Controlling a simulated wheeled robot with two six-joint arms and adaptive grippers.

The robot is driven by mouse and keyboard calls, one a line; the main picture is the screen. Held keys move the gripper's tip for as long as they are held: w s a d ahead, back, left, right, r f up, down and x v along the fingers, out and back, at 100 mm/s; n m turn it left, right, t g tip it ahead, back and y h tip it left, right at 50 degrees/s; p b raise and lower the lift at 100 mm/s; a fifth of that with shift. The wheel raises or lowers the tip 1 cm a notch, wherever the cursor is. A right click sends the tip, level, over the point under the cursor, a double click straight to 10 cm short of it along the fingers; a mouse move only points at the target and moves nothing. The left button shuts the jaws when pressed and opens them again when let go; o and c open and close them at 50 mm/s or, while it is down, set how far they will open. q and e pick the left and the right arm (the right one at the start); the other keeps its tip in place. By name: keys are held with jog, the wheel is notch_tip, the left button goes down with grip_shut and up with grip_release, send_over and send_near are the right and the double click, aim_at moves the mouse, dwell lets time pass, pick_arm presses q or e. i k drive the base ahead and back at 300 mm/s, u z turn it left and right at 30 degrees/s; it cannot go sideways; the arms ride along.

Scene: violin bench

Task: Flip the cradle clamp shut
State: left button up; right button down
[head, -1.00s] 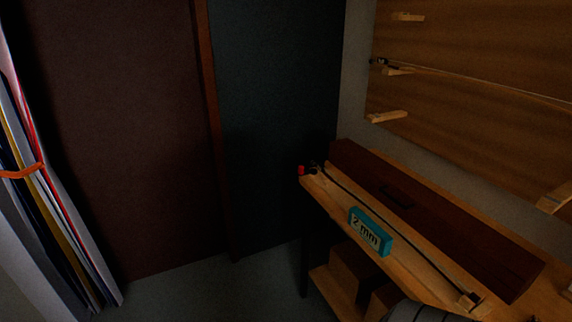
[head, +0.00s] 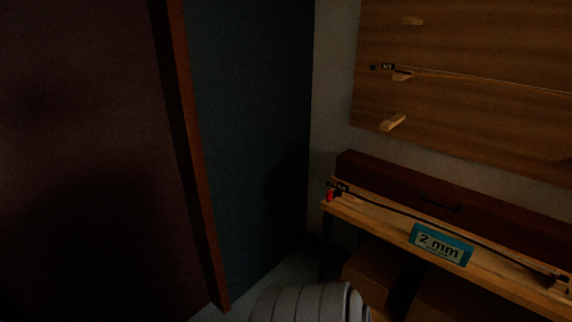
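A small red part (head: 330,196) sits at the left end of the bench, beside a small black piece. It may be the cradle clamp, but it is too small and dark to tell whether it is open or shut. A thin dark bow-like stick (head: 480,241) runs along the bench top from near the red part to a dark end piece at the right. Neither gripper shows in the head view. A grey ribbed part at the bottom middle looks like part of my own arm.
A wooden bench (head: 374,207) stands at the right, with a blue "2 mm" sign (head: 440,245) on its front and a long dark red-brown case (head: 400,183) along its back. A wooden wall panel (head: 470,115) with pegs carries another bow. Dark panels fill the left.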

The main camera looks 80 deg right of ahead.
aim_at(330, 195)
jog(key=z, duration=0.35)
jog(key=i, duration=1)
jog(key=z, duration=1.55)
jog(key=i, duration=0.8)
jog(key=z, duration=0.85)
